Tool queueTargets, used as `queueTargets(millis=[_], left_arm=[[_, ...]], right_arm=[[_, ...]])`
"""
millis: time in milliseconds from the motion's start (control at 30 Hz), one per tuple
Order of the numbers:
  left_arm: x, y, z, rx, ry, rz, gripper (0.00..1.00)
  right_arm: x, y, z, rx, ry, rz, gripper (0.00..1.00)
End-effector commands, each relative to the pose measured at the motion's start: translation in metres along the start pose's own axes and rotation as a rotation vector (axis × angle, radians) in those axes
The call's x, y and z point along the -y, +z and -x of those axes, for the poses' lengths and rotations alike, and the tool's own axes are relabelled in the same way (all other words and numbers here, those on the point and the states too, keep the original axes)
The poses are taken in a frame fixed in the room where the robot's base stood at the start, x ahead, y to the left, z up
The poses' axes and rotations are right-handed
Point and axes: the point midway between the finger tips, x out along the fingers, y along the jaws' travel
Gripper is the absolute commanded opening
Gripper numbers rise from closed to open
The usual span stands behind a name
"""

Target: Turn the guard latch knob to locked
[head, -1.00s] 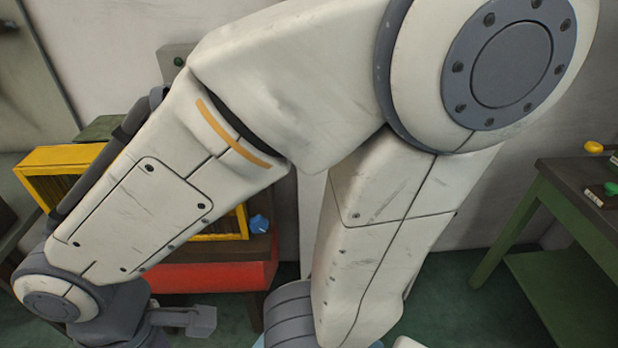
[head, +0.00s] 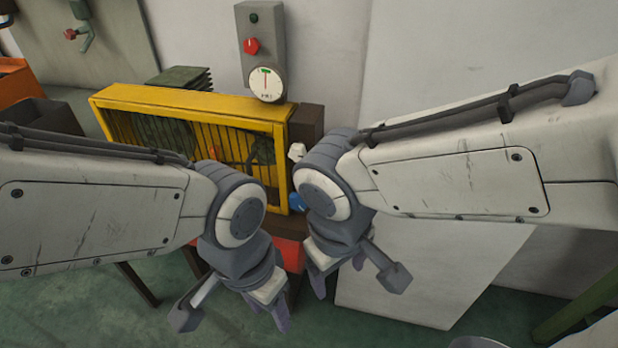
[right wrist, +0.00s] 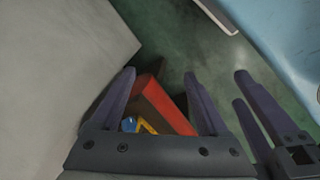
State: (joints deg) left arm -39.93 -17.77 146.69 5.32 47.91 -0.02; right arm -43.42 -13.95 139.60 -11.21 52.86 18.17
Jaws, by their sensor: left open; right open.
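The blue knob (head: 297,201), which I take for the guard latch knob, is at the right end of the yellow barred guard (head: 190,97). My right arm partly covers it in the head view. It also shows small in the right wrist view (right wrist: 130,124), between the finger bases. I cannot tell which way it is turned. My right gripper (head: 338,283) is open and empty, below and right of the knob in the picture. My left gripper (head: 270,314) is open and empty, below and left of it. The two grippers are close together; left fingers (right wrist: 255,105) show beside the right ones.
A grey box (head: 262,20) with a red knob (head: 251,46) and a dial (head: 266,84) is on the wall behind the guard. A red part (right wrist: 160,105) lies below the guard. A pale panel (head: 430,270) stands at the right. Green floor shows below.

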Motion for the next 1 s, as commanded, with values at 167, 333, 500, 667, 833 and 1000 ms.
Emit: queueTargets(millis=[167,333,500,667,833,1000], left_arm=[[0.007,0.005,-0.093,0.000,0.000,0.000,0.51],[0.011,0.009,-0.158,0.000,0.000,0.000,0.51],[0.016,0.012,-0.222,0.000,0.000,0.000,0.51],[0.020,0.015,-0.272,0.000,0.000,0.000,0.51],[0.022,0.016,-0.301,0.000,0.000,0.000,0.51],[0.022,0.016,-0.306,0.000,0.000,0.000,0.51]], right_arm=[[-0.021,-0.041,-0.060,-0.111,0.246,-0.097,0.78],[-0.037,-0.090,-0.074,-0.328,0.459,-0.244,0.78],[-0.039,-0.141,-0.068,-0.646,0.600,-0.421,0.78],[-0.029,-0.175,-0.046,-0.972,0.637,-0.584,0.78],[-0.015,-0.191,-0.020,-1.227,0.610,-0.701,0.78],[-0.012,-0.197,-0.004,-1.333,0.587,-0.747,0.78]])
